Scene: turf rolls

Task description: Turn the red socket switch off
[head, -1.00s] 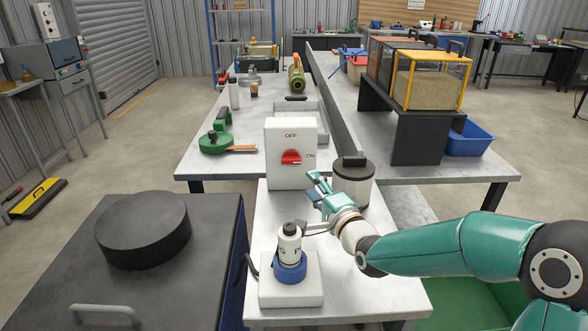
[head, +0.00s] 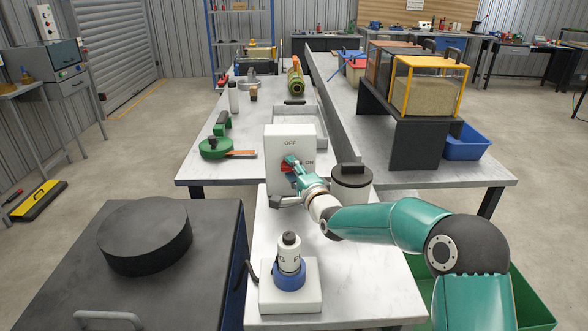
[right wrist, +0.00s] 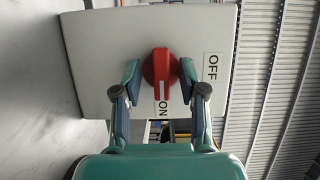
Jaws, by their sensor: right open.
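The white switch box (head: 278,142) stands upright on the near table, with OFF printed at the top and ON at the right of its face. Its red rotary knob (right wrist: 161,74) points toward the ON label in the right wrist view. In the head view the knob (head: 287,167) is mostly hidden by my right gripper (head: 291,163). In the right wrist view my right gripper (right wrist: 160,75) is open, with one fingertip on each side of the knob. A small gap shows on the left side; contact on the right is hard to tell. My left gripper is not in view.
A white bottle-like plug on a blue ring and white base (head: 290,275) stands in front of the box. A grey canister with a black lid (head: 351,186) stands just right of my right gripper.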

